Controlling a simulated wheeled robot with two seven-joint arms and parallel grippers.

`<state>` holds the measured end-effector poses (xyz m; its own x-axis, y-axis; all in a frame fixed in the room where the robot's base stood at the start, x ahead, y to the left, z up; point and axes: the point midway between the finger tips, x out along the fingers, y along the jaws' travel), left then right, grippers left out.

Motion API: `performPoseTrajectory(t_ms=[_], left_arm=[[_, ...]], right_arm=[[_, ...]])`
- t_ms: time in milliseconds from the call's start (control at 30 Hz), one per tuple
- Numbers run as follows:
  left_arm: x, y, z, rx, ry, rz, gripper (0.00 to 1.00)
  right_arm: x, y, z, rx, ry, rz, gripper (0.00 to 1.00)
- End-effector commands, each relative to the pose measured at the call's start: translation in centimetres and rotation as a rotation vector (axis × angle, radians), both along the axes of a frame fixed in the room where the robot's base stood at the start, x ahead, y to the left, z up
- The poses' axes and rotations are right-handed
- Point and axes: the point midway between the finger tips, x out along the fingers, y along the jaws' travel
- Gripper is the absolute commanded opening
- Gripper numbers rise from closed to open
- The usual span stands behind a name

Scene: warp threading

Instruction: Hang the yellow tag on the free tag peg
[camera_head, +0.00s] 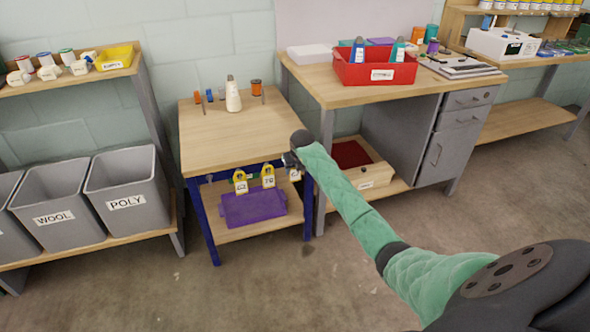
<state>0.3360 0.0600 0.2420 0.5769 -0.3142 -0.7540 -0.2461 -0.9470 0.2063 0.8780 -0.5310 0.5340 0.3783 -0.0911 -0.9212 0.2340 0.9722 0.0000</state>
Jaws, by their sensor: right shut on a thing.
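My right gripper (290,160) is at the front right edge of the small wooden table (215,145). It is shut on a tag (294,174), taken to be the yellow tag; only a pale lower part shows below the dark jaws. Two yellow-and-white tags, one on the left (240,182) and one in the middle (268,176), hang side by side along the table's front edge. The pegs are too small to make out clearly, and the one by my gripper is hidden. I cannot tell whether the held tag touches a peg. My left gripper is not in view.
A purple bin (250,207) stands on the lower shelf under the tags. A white cone (233,97) and small spools stand on the tabletop. Grey bins (125,185) stand at left; the floor in front is clear.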

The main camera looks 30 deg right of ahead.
Motion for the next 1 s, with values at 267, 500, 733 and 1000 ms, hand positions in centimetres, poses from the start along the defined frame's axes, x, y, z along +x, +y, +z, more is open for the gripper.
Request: performPoseTrajectory(t_ms=[267,500,733,1000], left_arm=[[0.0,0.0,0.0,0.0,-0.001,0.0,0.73],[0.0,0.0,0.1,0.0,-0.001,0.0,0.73],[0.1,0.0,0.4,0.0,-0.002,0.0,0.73],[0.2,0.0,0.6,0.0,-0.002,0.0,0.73]], right_arm=[[0.0,0.0,0.0,0.0,0.0,0.0,0.7],[-0.1,0.0,0.4,-0.001,-0.001,0.001,0.7],[-1.3,0.2,3.2,-0.003,0.0,0.001,0.7],[-2.6,0.6,6.4,-0.001,0.0,0.001,0.7]])
